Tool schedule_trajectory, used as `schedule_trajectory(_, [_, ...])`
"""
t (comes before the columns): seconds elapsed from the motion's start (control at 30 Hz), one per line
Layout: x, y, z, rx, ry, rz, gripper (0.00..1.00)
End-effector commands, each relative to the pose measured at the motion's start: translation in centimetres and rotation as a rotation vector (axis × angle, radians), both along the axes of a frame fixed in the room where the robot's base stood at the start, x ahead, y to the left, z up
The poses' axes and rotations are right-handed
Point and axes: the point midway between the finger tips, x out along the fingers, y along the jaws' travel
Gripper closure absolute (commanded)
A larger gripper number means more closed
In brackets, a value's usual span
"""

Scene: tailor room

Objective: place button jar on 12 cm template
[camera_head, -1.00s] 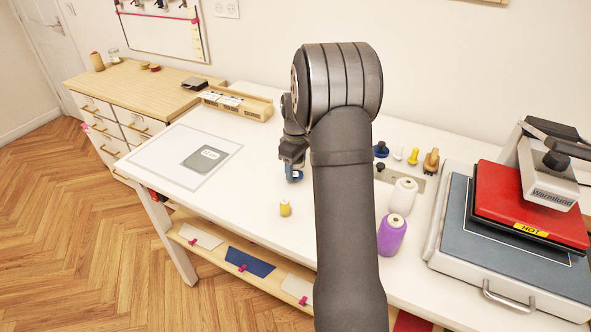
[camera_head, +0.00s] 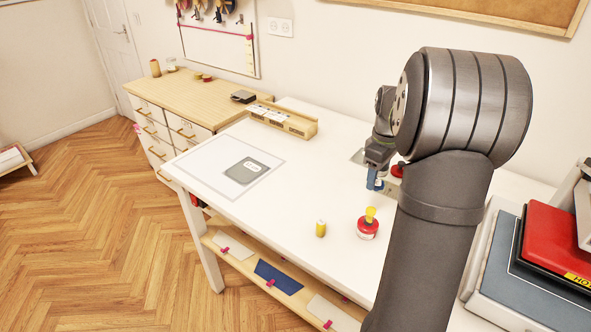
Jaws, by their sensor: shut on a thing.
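A grey rounded-square template (camera_head: 247,170) with a small white label lies on a white sheet (camera_head: 210,158) at the left of the white table; the label is too small to read. Nothing stands on it. My gripper (camera_head: 377,180) is over the back right part of the table, well to the right of the template. It is shut on a small blue thing (camera_head: 375,184), mostly hidden by the jaws; I cannot tell for certain that it is the button jar. My arm fills the right side and hides part of the table.
A yellow spool (camera_head: 321,228) and a red-and-white container with a yellow top (camera_head: 368,224) stand near the front edge. A red object (camera_head: 397,170) is close beside my gripper. A wooden tray (camera_head: 284,119) lies behind the template. A heat press (camera_head: 555,245) stands right. Table between spool and template is clear.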

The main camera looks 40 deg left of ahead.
Motion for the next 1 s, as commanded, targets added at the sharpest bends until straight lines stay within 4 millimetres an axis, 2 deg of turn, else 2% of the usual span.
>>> schedule_trajectory(0.07, [0.2,0.9,0.1,0.001,-0.001,0.006,0.72])
schedule_trajectory(0.17, [0.6,3.6,0.2,0.001,-0.002,0.014,0.72])
schedule_trajectory(0.27, [0.8,8.0,0.4,0.001,-0.002,0.027,0.72])
schedule_trajectory(0.37, [0.5,13.4,0.6,0.001,-0.002,0.041,0.72])
schedule_trajectory(0.5, [-0.8,20.4,0.7,0.001,-0.002,0.055,0.72])
schedule_trajectory(0.6, [-2.1,24.4,0.6,0.001,-0.001,0.062,0.72])
schedule_trajectory(0.73, [-3.6,28.0,0.6,0.001,-0.002,0.069,0.72])
schedule_trajectory(0.87, [-4.5,29.9,0.5,0.001,-0.002,0.071,0.72])
schedule_trajectory(1.0, [-5.5,31.8,-0.5,0.0,-0.001,0.073,0.72])
